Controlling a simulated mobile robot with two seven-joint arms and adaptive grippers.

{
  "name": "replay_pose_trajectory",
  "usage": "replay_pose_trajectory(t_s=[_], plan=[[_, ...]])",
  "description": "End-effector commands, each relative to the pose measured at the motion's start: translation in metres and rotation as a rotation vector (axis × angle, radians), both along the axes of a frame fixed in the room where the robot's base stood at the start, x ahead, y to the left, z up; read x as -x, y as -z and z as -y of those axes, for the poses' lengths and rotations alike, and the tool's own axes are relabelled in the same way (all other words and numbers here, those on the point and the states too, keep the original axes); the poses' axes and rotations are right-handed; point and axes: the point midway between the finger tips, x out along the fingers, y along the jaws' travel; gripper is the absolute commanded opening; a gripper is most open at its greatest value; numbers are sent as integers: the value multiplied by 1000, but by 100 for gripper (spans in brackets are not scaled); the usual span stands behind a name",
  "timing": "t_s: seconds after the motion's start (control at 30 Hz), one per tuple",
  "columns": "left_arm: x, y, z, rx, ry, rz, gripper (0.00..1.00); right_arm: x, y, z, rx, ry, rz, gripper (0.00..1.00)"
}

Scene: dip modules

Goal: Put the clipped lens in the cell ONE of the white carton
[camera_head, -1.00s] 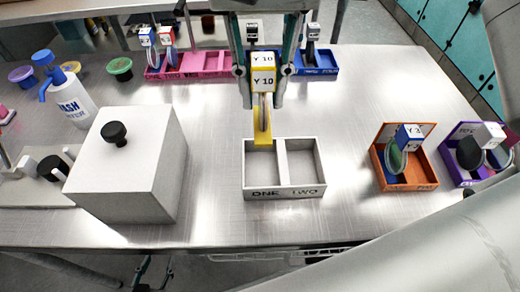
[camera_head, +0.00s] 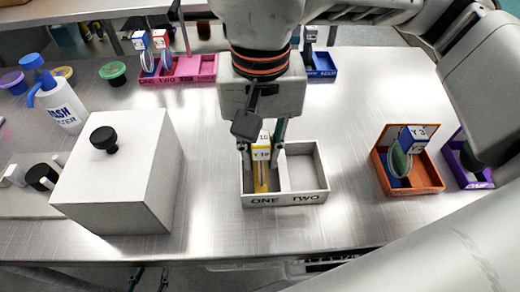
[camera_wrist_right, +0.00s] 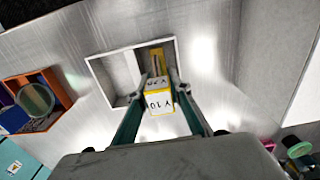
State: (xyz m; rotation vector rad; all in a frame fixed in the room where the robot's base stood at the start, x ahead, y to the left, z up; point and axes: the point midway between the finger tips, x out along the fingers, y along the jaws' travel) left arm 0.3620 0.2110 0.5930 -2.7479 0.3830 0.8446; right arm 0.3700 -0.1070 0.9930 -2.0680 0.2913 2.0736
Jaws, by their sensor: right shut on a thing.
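The white carton (camera_head: 285,200) stands on the metal table, with ONE marked below its left cell and TWO below its right cell. My right gripper (camera_head: 262,151) is over cell ONE, shut on the yellow clip (camera_head: 261,178) labelled Y 10. The clip's lower part is inside cell ONE; whether it touches the floor I cannot tell. The lens in the clip is hidden. In the right wrist view the clip's label block (camera_wrist_right: 158,101) sits between the fingers, above the carton (camera_wrist_right: 97,68). Cell TWO is empty. My left gripper is not in view.
A white box with a black knob (camera_head: 120,175) stands left of the carton. An orange carton (camera_head: 425,180) with a Y 3 clip stands to the right, beside a purple one (camera_head: 475,180). Pink (camera_head: 195,72) and blue (camera_head: 322,68) cartons are behind. Bare table separates them.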

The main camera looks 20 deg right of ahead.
Motion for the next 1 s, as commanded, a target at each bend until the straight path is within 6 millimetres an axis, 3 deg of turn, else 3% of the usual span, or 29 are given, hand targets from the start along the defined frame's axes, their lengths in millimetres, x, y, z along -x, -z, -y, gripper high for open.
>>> replay_pose_trajectory(t_s=[0.27, 0.3, 0.33, 0.37, 0.73, 0.87, 1.0], plan=[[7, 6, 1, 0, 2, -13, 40, 0, 3, 0, 1, -1, 0, 0], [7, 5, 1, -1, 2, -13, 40, 0, 2, 0, 1, 0, 1, 27], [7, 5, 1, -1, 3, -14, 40, 0, 2, 0, 1, 0, 1, 34], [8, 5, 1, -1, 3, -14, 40, 0, 2, 0, 1, 0, 1, 36], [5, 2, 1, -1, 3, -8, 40, 0, -2, 0, 0, 0, 2, 36], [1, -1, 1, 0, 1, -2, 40, -1, -15, 0, -1, 0, 8, 36], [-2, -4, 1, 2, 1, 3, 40, -1, -42, 0, 0, 1, 9, 36]])
